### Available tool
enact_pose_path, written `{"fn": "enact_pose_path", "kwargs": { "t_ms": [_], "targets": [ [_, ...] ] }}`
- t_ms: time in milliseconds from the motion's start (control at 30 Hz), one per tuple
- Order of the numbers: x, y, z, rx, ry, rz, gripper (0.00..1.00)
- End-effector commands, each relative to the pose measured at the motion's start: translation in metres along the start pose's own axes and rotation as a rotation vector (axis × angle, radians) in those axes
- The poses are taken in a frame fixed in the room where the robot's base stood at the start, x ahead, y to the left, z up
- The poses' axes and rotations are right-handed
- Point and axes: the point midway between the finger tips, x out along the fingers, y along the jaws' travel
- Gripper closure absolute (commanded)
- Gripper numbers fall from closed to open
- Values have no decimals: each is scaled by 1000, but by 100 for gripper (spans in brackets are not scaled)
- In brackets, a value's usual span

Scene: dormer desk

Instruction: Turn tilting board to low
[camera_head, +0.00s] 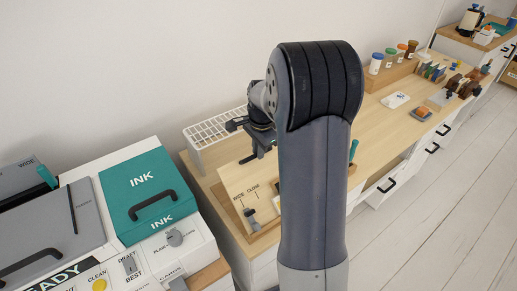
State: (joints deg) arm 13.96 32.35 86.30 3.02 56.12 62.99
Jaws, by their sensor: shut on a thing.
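A pale wooden board (232,178) on the desk left of my arm seems to be the tilting board. It looks sloped, but I cannot read its exact setting. My gripper (257,153) is over the board's upper part, partly hidden by my own arm. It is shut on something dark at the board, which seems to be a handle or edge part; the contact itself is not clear.
A white slotted rack (213,128) stands close behind the board. A white machine with a teal INK lid (139,190) is at the left. Jars (389,56), a white item (395,99) and small things stand on the desk at the right. The floor (440,225) is clear.

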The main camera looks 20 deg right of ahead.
Motion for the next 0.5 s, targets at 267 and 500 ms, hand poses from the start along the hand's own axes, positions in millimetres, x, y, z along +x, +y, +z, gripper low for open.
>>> {"fn": "enact_pose_path", "kwargs": {
  "t_ms": [267,500],
  "targets": [
    [3,-6,0,-2,-2,28,100],
    [19,-24,0,-2,-3,123,100]
  ]
}}
